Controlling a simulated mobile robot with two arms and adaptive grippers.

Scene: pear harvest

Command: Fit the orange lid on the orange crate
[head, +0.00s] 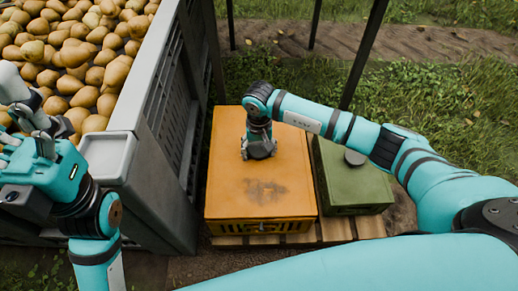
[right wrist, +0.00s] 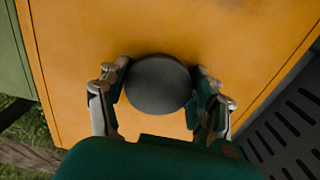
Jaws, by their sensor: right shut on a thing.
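The orange lid (head: 235,190) lies flat over the orange crate (head: 262,227), whose slotted front shows under the lid's near edge. I cannot tell whether the lid is fully seated. My right gripper (head: 260,152) points down at the lid's upper part and is shut on its dark round knob (right wrist: 158,85). In the right wrist view, the fingers of the right gripper (right wrist: 160,95) flank the knob, with the orange lid (right wrist: 160,30) around it. My left gripper (head: 15,135) is open and empty at the left edge, away from the lid.
A green crate with a green lid (head: 350,185) and dark knob stands close on the right. Both crates stand on a wooden pallet (head: 335,229). A large grey bin (head: 160,130) full of pears (head: 75,50) stands on the left. Dark posts rise behind; grass lies beyond.

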